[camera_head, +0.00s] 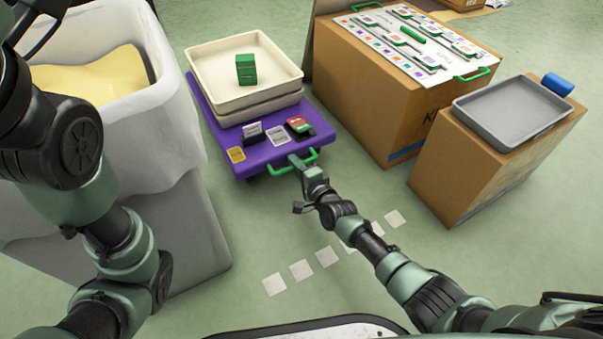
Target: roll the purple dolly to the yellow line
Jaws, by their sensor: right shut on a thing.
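The purple dolly (262,163) stands on the green floor at the upper middle. It carries stacked cream trays (203,62), with a green box (246,69) in the top one. A green handle (313,155) is on its near edge. My right gripper (301,162) is shut on this handle; its fingertips are partly hidden. No yellow line shows. A broken row of white squares (301,270) crosses the floor nearer to me, partly behind my right arm. My left arm is at the left, but its gripper is not in view.
A large white-lined bin (178,120) with yellow contents stands close to the dolly's left. To the right are a cardboard box (345,85) with a card-covered board and a smaller box (455,165) bearing a grey tray (482,125). Floor between dolly and squares is clear except my arm.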

